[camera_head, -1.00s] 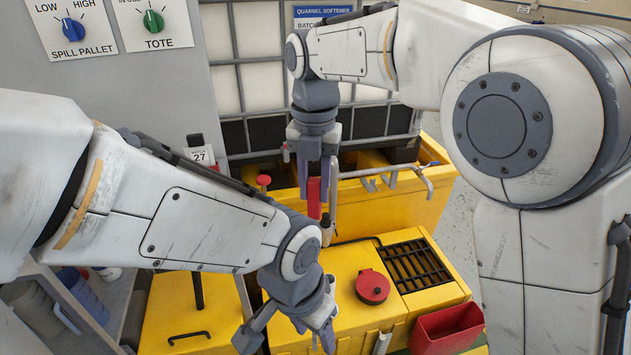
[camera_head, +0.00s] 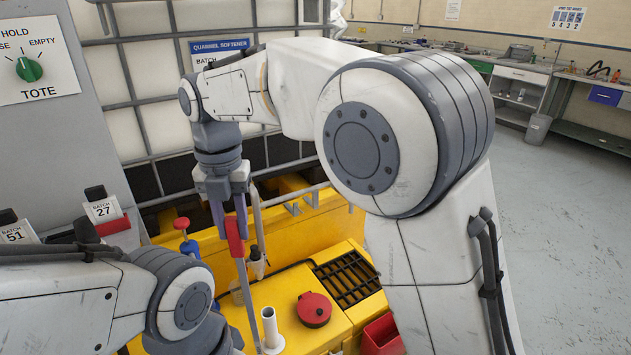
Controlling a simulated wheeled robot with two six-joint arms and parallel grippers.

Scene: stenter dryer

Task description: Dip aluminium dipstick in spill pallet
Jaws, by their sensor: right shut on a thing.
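My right gripper (camera_head: 236,228) is shut on the red handle of the aluminium dipstick (camera_head: 246,300). The dipstick's grey rod hangs below it, slightly tilted, and its lower end is near the bottom edge. The yellow spill pallet (camera_head: 342,225) lies behind, under the caged white tote. The dipstick passes in front of the pallet and the lower yellow unit; I cannot tell whether it touches either. My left gripper (camera_head: 222,345) is at the bottom edge, its fingers cut off.
The lower yellow unit (camera_head: 290,285) has a red cap (camera_head: 314,309), a black grate (camera_head: 347,281) and an upright white tube (camera_head: 272,328) close to the rod. A red bin (camera_head: 382,335) is at its right. A grey panel stands at left. Open floor (camera_head: 560,240) lies right.

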